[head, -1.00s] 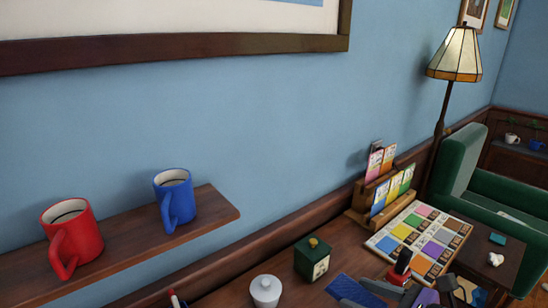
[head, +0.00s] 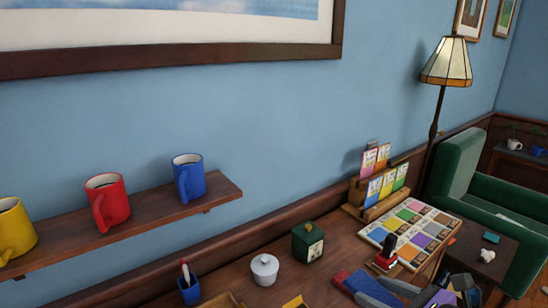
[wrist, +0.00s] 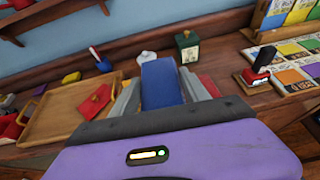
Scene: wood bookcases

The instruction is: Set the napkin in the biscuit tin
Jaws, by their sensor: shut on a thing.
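My gripper (wrist: 158,98) is shut on a flat blue piece (wrist: 161,82), which looks like the folded napkin. The piece stands out ahead of the jaws, above the wooden desk; I cannot tell whether it touches anything. It also shows low in the head view (head: 369,289), partly cut off by the frame. I cannot surely pick out the biscuit tin. A dark green lidded box (head: 308,242) with a knob and pale label stands at the back of the desk, and also beyond the jaws in the wrist view (wrist: 188,46).
A wooden tray (wrist: 38,137) with a red item (wrist: 93,103) lies left of my gripper. A white lidded pot (head: 264,269) and blue pen cup (head: 189,290) stand along the back. A stamp (head: 386,255) and coloured board (head: 412,233) are right. Mugs line the shelf above.

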